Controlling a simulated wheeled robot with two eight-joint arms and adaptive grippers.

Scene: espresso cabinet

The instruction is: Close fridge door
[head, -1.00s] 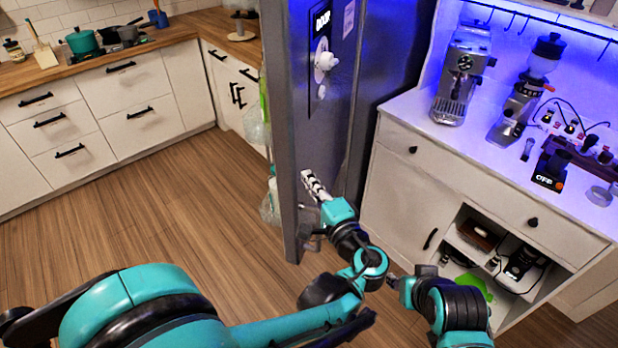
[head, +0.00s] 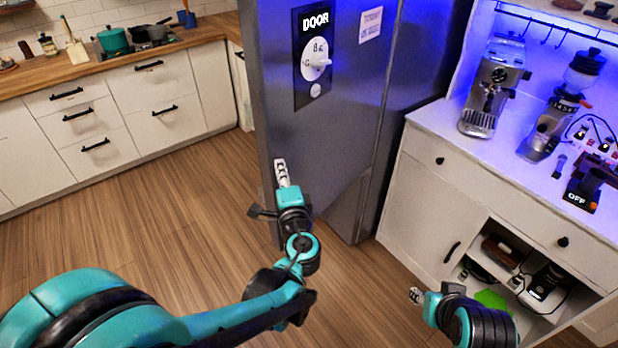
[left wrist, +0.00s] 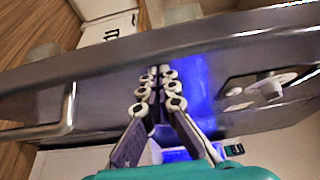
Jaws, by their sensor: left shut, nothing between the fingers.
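The fridge door (head: 340,130) is a tall dark grey panel with a black "DOOR" plate and a white dial (head: 317,62). It stands in the middle of the head view, its outer face toward me. I cannot tell whether any gap stays at its left edge. My left gripper (head: 282,172) is shut and empty, at the lower left part of the door by its edge; contact is unclear. In the left wrist view the closed fingers (left wrist: 160,80) point at the grey door (left wrist: 225,60), with the dial to the right. My right gripper (head: 416,296) is low right, away from the door; its fingers are too small to judge.
A white cabinet (head: 440,200) with an espresso machine (head: 493,88) and grinder stands right of the fridge. White drawers with a wooden counter (head: 80,78) line the back left. The wooden floor (head: 150,215) left of the door is clear.

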